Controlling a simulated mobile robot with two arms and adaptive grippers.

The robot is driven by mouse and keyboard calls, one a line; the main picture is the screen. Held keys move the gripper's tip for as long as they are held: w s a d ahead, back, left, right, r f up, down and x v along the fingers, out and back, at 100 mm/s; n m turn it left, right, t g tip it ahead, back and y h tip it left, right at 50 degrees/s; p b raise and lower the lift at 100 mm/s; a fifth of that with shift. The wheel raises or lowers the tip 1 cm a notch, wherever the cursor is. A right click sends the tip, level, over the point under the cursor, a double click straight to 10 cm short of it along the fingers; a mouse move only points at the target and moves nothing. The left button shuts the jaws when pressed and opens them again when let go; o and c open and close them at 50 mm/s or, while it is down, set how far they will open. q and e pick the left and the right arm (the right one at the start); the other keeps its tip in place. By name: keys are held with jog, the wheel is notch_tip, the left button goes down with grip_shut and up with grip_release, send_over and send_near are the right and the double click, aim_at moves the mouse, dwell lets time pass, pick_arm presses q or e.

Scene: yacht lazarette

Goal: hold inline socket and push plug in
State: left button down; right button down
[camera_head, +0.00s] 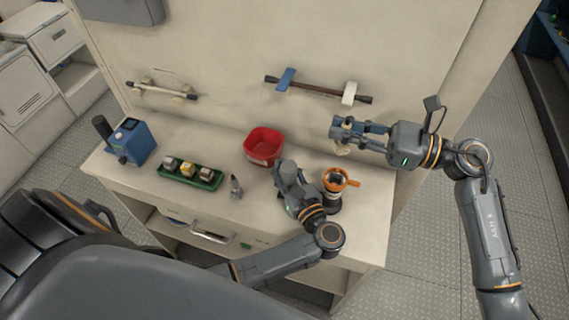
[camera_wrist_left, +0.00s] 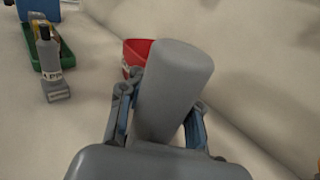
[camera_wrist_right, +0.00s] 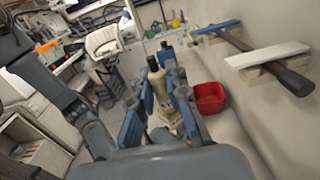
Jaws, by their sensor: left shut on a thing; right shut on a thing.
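My left gripper (camera_head: 286,178) is low over the bench, shut on a thick grey cylindrical piece that looks like the inline socket (camera_wrist_left: 174,85). In the left wrist view the piece stands up between the two fingers. My right gripper (camera_head: 345,130) is higher, to the right and further back, pointing left. It is shut on a cream piece with a dark tip, probably the plug (camera_wrist_right: 160,88); a little of it hangs below the fingers in the head view (camera_head: 342,149). The two held pieces are apart. Their mating ends cannot be made out.
A red bin (camera_head: 263,147) stands behind my left gripper. An orange strainer-like piece (camera_head: 340,180) stands on a dark base to its right. A small grey bottle (camera_head: 236,188), a green tray (camera_head: 190,176) and a blue device (camera_head: 133,142) are left. Wall-mounted bars (camera_head: 318,90) are behind.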

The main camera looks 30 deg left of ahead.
aim_at(347, 148)
jog(key=f+m+t, duration=0.1)
jog(key=f+t, duration=0.1)
jog(key=a+f+m+t, duration=0.1)
jog(key=m+t, duration=0.1)
jog(key=t, duration=0.1)
jog(key=shift+f, duration=0.4)
jog(key=shift+d+m+t, duration=0.1)
jog(key=shift+m+t, duration=0.7)
jog(key=shift+t, duration=0.3)
jog(key=shift+d+r+m+t+h, duration=0.3)
jog(key=shift+m+t, duration=0.25)
jog(key=shift+t, duration=0.25)
jog(key=shift+d+r+m+t+h, duration=0.2)
jog(key=shift+d+m+t+h, duration=0.3)
jog(key=shift+t, duration=0.3)
jog(key=shift+a, duration=0.15)
jog(key=shift+f, duration=2.25)
jog(key=shift+f, duration=0.1)
jog(key=shift+f, duration=0.3)
jog(key=shift+a+f, duration=0.1)
jog(key=shift+s+f, duration=0.1)
jog(key=shift+f, duration=0.25)
